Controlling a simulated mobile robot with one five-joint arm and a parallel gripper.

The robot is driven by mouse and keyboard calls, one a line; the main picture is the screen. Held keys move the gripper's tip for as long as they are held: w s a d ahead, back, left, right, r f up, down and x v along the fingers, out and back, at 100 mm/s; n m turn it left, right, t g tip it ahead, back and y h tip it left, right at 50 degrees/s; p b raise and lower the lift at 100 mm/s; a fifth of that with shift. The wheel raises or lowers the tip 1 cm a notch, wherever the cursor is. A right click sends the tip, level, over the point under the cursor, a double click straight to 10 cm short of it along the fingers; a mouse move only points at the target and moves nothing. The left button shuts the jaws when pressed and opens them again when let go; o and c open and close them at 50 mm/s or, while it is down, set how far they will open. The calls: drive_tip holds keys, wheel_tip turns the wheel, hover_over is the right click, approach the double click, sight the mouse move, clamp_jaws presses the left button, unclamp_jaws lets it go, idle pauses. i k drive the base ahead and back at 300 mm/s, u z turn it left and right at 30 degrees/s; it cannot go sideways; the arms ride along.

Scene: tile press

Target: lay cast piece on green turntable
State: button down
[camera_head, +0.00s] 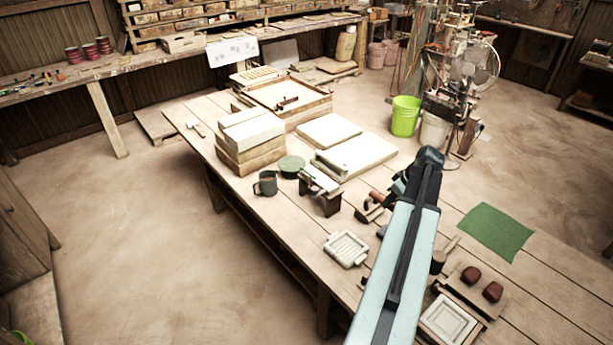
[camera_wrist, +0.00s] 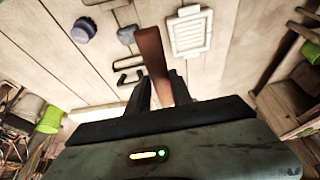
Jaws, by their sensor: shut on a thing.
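My gripper (camera_wrist: 160,80) is shut on a reddish-brown bar, which I take to be the cast piece (camera_wrist: 149,48). The bar sticks out beyond the fingertips in the wrist view. In the head view a small reddish-brown end of it (camera_head: 376,196) seems to show left of my arm, which hides most of the gripper (camera_head: 396,190). The green turntable (camera_head: 291,164) is a small round disc on the table, to the left of and farther back than my gripper. Its top looks bare. I do not see it in the wrist view.
A dark mug (camera_head: 266,184) stands left of the turntable, and stacked pale blocks (camera_head: 250,137) stand behind it. A small stand (camera_head: 322,191) lies between turntable and gripper. Pale slabs (camera_head: 357,157) lie behind. A slatted white mould (camera_head: 346,249) lies nearer the front edge.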

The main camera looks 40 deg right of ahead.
sight(292, 163)
drive_tip(key=u, duration=0.35)
drive_tip(key=i, duration=2.15)
drive_tip(key=u, duration=0.05)
